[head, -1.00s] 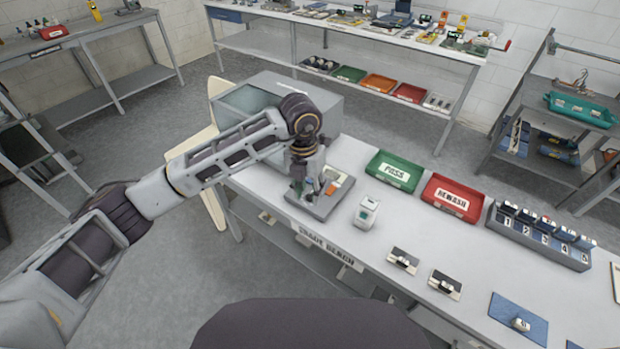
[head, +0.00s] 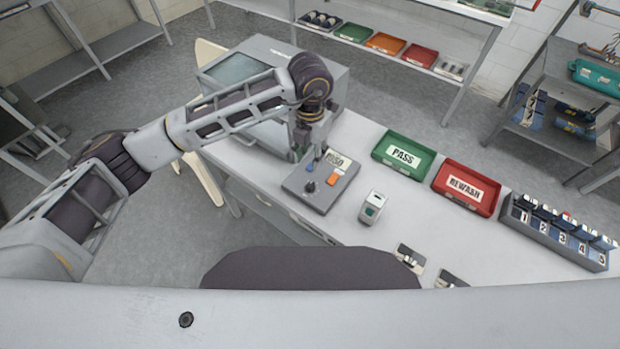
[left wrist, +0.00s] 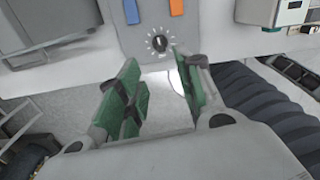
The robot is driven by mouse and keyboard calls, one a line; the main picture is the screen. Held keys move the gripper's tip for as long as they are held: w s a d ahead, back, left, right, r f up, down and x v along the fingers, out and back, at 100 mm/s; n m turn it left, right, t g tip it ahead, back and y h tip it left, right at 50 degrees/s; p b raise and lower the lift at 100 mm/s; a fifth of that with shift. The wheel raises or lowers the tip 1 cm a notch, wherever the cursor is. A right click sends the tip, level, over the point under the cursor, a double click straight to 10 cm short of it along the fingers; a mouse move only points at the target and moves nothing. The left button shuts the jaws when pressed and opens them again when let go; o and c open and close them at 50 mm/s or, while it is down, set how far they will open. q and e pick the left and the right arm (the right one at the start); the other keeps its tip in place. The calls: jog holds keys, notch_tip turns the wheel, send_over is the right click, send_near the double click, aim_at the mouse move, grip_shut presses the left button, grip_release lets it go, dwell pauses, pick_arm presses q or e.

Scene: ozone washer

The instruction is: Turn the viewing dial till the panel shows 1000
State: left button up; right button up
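The grey control box (head: 305,201) lies on the bench. It carries a dark round viewing dial (head: 310,187), an orange switch (head: 333,179) and a small pale panel (head: 341,161), whose digits are partly hidden and too small to read surely. In the left wrist view the dial (left wrist: 159,43) shows a light pointer mark inside a ring of ticks, beside a blue switch (left wrist: 131,12). My left gripper (head: 302,152) is over the box's far left side, apart from the dial. Its green-padded fingers (left wrist: 162,72) are spread with nothing between them. My right gripper is not in view.
A grey machine with a glass window (head: 238,70) stands behind my left arm. A small white device (head: 373,207) sits right of the box. Green PASS (head: 404,172) and red REWASH (head: 466,206) trays and a numbered rack (head: 560,257) are farther right.

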aim_at(310, 184)
pick_arm(q)
jog(key=shift+s, duration=0.1)
notch_tip(310, 184, down, 12)
jog(key=shift+f+p, duration=0.1)
jog(key=shift+p, duration=0.8)
jog(key=shift+f, duration=0.85)
grip_shut()
